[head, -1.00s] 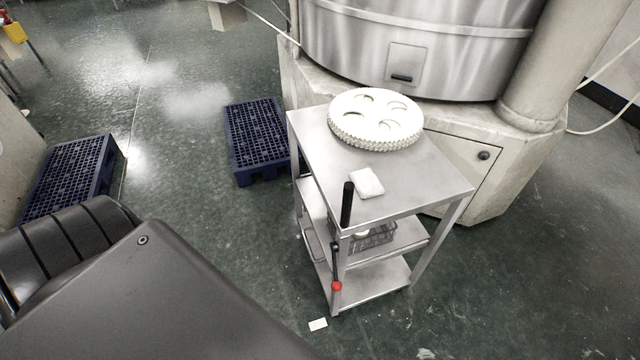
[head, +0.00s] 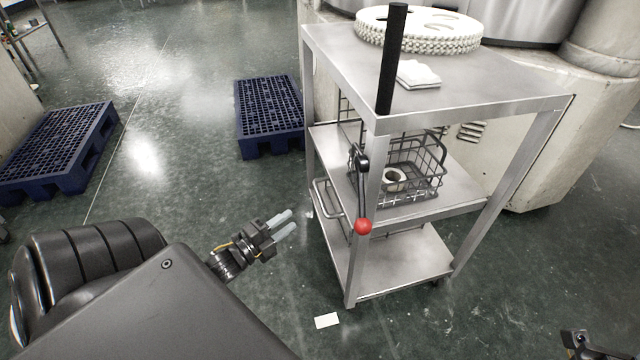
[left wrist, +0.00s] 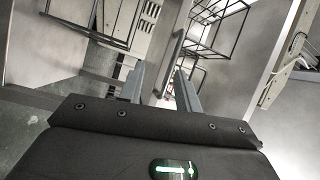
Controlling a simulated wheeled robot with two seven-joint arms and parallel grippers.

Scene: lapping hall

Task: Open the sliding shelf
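A steel cart (head: 470,97) stands right of centre in the head view, with a top, a middle shelf (head: 455,203) and a bottom shelf (head: 400,262). A looped metal handle (head: 322,200) sticks out on the left side at middle-shelf height. The middle shelf bears a wire basket (head: 425,185) with a white ring-shaped roll (head: 393,180). My left gripper (head: 287,224) is open and empty, left of the handle and apart from it. Its spread fingers also show in the left wrist view (left wrist: 162,88), facing the cart's frame. A dark part, probably my right gripper (head: 582,345), shows at the bottom right corner; its fingers are unclear.
A black upright grip (head: 392,60) and a red-knobbed lever (head: 363,226) are on the cart's near corner post. A white toothed disc (head: 418,38) and a folded cloth (head: 418,75) lie on top. Blue pallets (head: 268,115) stand behind left.

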